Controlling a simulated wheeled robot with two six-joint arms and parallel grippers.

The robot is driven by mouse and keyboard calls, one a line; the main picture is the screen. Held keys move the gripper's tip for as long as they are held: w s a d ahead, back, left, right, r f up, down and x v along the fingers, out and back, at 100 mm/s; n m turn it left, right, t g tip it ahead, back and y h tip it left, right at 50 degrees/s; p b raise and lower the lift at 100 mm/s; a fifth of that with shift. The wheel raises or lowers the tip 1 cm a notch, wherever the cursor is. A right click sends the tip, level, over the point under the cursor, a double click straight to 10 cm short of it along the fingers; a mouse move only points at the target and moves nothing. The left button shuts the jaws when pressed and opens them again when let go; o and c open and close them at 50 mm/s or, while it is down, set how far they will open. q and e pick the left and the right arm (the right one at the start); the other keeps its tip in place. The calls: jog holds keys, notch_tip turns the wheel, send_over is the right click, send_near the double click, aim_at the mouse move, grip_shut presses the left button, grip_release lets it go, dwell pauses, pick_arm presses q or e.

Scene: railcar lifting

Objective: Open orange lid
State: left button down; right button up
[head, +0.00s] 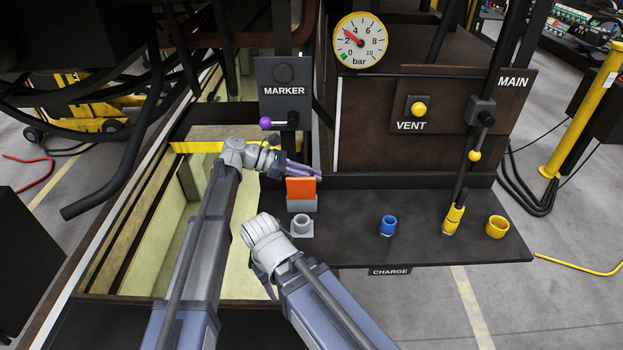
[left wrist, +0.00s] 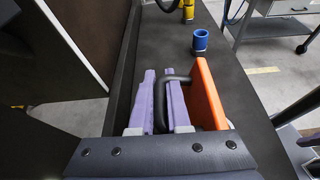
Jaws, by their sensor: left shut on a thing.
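The orange lid (head: 300,188) stands roughly upright over a small grey block (head: 302,205) on the dark shelf, left of the middle. In the left wrist view the lid (left wrist: 208,95) shows with a black handle (left wrist: 172,80) looping out from it. My left gripper (head: 312,172) is at the lid's upper back side. In the left wrist view its purple fingers (left wrist: 162,76) are shut on the handle. My right gripper (head: 266,286) points down in front of the shelf, mostly hidden by its own wrist.
The shelf (head: 400,200) also carries a grey socket (head: 302,226), a blue socket (head: 388,225), a yellow plug (head: 453,219) and a yellow ring (head: 497,227). A MARKER panel (head: 285,88) with a purple-knobbed lever stands behind. A pressure gauge (head: 361,41) hangs above.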

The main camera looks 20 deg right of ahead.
pick_arm(q)
jog(key=shift+w+d+f, duration=0.1)
jog(key=shift+w, duration=0.5)
